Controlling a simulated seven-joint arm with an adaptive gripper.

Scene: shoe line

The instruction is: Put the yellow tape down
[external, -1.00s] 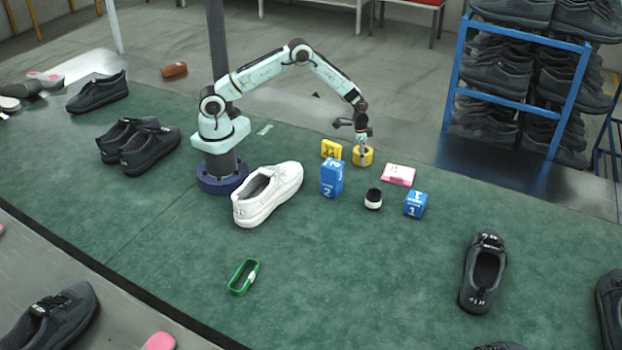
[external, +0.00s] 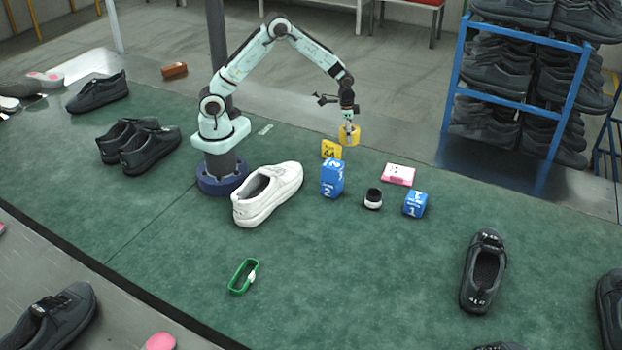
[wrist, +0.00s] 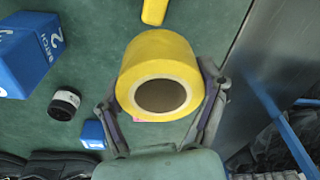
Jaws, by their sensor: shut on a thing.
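The yellow tape (external: 349,135) is a thick roll with a brown core, held up off the green surface (external: 390,285) in the external view. In the wrist view the yellow tape (wrist: 160,62) fills the space between the two fingers, with its hole facing the camera. My gripper (external: 348,122) is shut on the roll, one finger on each side; it also shows in the wrist view (wrist: 162,100). The tape appears above the area behind the blue block marked 2 and the yellow block marked 44.
The yellow block (external: 331,149), a blue block (external: 332,178), a pink box (external: 398,174), a small black-and-white roll (external: 373,199) and another blue block (external: 415,204) stand nearby. A white shoe (external: 268,194) is left of them. The front middle has free room around a green ring (external: 243,276).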

